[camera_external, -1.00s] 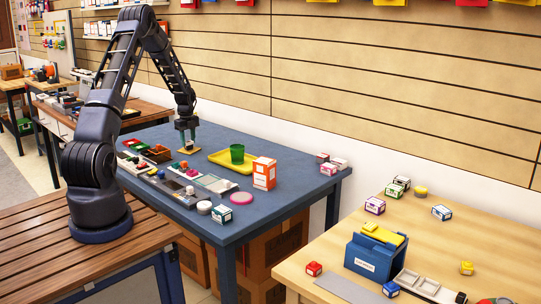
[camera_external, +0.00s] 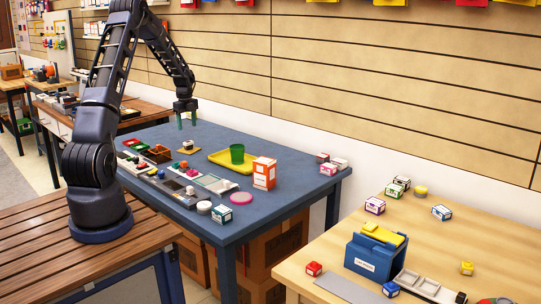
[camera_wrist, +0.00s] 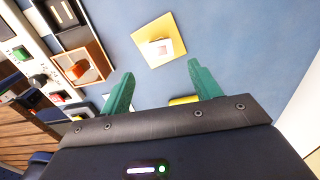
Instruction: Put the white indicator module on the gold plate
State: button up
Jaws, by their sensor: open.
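The gold plate (camera_external: 193,151) lies flat on the blue table, and it also shows in the wrist view (camera_wrist: 171,28). The white indicator module (camera_external: 188,144), a small white block with a reddish mark on top, rests on the plate near its middle; the wrist view shows it from above (camera_wrist: 161,46). My gripper (camera_external: 186,120) is open and empty, above the plate and apart from the module. Its two green fingers (camera_wrist: 161,80) are spread wide in the wrist view, with nothing between them.
A yellow tray (camera_external: 220,163) with a green cup (camera_external: 237,154) stands right of the plate. A brown tray (camera_external: 157,154) and several small parts line the near left side. An orange-and-white box (camera_external: 264,173) stands near the right end. Blue tabletop beyond the plate is clear.

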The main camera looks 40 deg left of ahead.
jog(key=s+d+r+n, duration=0.2)
jog(key=d+r, duration=0.4)
jog(key=r, duration=0.2)
jog(key=s+d+r+n, duration=0.2)
jog(key=d+r, duration=0.4)
jog(key=r, duration=0.3)
jog(key=s+d+r+n+t+y, duration=0.1)
jog(key=s+d+r+n, duration=0.1)
jog(key=s+d+r, duration=0.4)
jog(key=s+d+r+n+t, duration=0.1)
jog(key=s+d+r+n, duration=0.15)
jog(key=d, duration=0.55)
jog(key=s+d+n+t, duration=0.1)
jog(key=s+d+n, duration=0.2)
jog(key=s, duration=0.5)
jog(key=s+d+r+n, duration=0.1)
jog(key=s+d+n, duration=0.2)
jog(key=s+d, duration=0.3)
jog(key=s+d+r+n+t+h, duration=0.1)
jog(key=s+d+n, duration=0.2)
jog(key=s, duration=0.9)
jog(key=shift+d+r+t, duration=0.25)
jog(key=shift+d+t, duration=0.05)
jog(key=shift+d, duration=0.95)
